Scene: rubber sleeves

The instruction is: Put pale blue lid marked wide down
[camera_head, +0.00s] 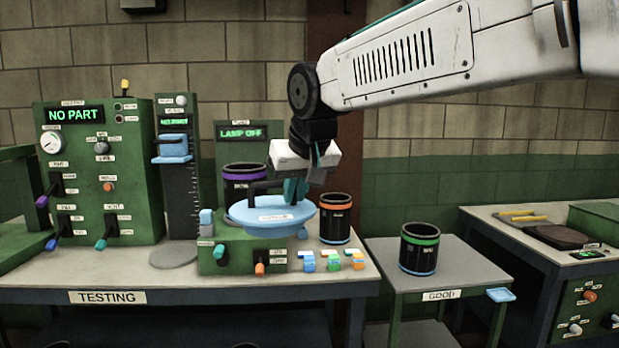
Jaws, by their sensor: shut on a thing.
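The pale blue lid (265,218) is a wide round disc with a dark handle and a small white label too small to read. My gripper (296,190), with teal fingers, is shut on the lid near its right side. The lid appears in front of a black sleeve with a purple band (245,178) and over the green lamp fixture (240,254). I cannot tell whether it touches the fixture, because its underside is hidden.
The testing bench (120,290) carries a "NO PART" panel (100,175), a measuring column (178,200), an orange-banded sleeve (335,220) and several small coloured clips (333,262). Right of it, the "GOOD" table (465,277) bears a green-banded sleeve (419,250). Its right part is clear.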

